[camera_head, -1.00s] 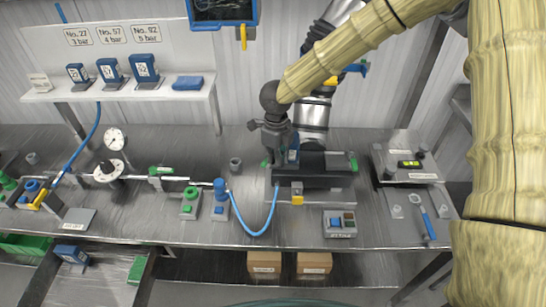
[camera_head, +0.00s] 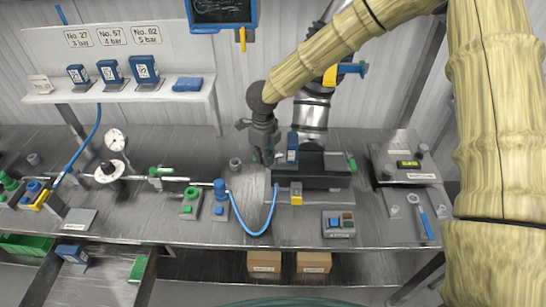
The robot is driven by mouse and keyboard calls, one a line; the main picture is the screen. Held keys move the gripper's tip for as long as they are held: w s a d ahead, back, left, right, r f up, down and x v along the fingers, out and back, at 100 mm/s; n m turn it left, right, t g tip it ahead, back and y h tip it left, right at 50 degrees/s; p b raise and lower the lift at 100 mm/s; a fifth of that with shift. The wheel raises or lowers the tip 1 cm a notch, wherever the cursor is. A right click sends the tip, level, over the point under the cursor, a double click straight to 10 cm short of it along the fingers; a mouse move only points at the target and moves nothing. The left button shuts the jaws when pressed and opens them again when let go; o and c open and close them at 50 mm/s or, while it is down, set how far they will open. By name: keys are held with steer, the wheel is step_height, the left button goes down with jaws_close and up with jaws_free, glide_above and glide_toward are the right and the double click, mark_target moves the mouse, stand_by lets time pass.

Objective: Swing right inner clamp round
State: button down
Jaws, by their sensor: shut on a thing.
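A dark block-shaped fixture (camera_head: 312,178) stands on the bench, right of centre. A green clamp piece (camera_head: 352,163) shows at its right end. My gripper (camera_head: 264,158) points down at the fixture's left end. Its fingers look closed on the green clamp there, which they almost fully hide. I cannot make out the clamp's angle. A blue box-shaped part (camera_head: 293,150) stands upright on the fixture, just right of my gripper.
A blue hose (camera_head: 272,215) loops in front of the fixture. A small panel with buttons (camera_head: 339,224) lies at the front, and a wrench (camera_head: 424,222) to its right. A scale-like device (camera_head: 409,165) stands at right. Blue and green valves (camera_head: 220,195) stand at left.

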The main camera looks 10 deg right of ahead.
steer(key=shift+a+f, duration=0.3)
steer(key=shift+a, duration=0.2)
steer(key=shift+w, duration=0.2)
step_height(320, 180, up, 7)
steer(key=p, duration=0.4)
steer(key=shift+w+a+r+p, duration=0.2)
steer(key=shift+w+a+p, duration=0.05)
steer(key=shift+a+p, duration=0.15)
steer(key=shift+a, duration=0.1)
stand_by(0.4)
